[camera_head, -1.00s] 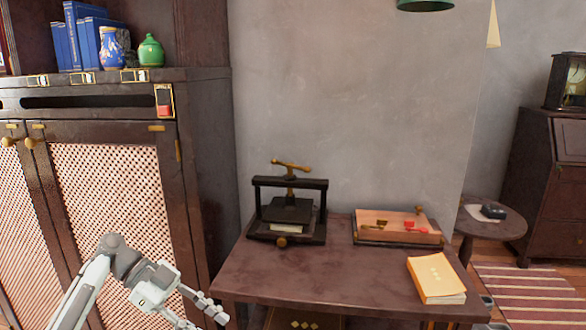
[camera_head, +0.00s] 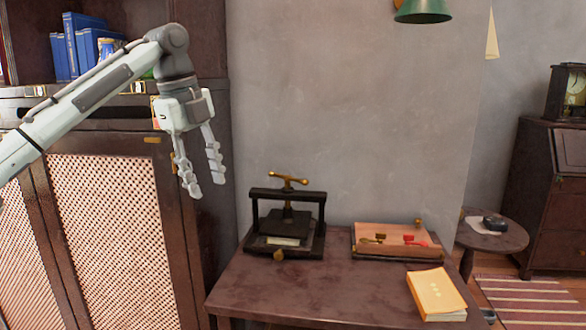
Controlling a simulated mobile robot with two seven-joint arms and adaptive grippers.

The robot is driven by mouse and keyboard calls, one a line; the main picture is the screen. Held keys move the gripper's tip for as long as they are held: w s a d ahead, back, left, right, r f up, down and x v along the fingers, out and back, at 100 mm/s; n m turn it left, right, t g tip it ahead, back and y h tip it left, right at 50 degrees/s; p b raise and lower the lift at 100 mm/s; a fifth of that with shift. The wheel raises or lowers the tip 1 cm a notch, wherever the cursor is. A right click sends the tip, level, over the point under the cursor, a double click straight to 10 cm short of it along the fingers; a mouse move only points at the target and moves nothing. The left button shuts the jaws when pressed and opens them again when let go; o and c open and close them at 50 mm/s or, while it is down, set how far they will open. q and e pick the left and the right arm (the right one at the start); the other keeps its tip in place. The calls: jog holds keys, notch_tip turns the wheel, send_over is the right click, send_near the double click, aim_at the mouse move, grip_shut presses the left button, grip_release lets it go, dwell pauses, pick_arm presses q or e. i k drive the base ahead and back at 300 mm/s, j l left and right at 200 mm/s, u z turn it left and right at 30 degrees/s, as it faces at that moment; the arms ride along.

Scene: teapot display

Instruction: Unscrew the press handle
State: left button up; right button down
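The press (camera_head: 287,219) is a dark frame with a crossbar and a plate, standing at the back left of the brown table. Its brass press handle (camera_head: 288,180) is a T-shaped bar on top of a screw above the crossbar. My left gripper (camera_head: 207,190) is open and empty, pointing down, up and to the left of the press and apart from it. My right gripper is not in view.
A wooden box (camera_head: 395,240) with red and brass pieces and a yellow book (camera_head: 436,294) are on the table (camera_head: 310,290). A cabinet (camera_head: 100,220) stands at left. A green lamp (camera_head: 424,12) hangs above. The table's front middle is clear.

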aim_at(288, 178)
jog(key=i+l, duration=0.8)
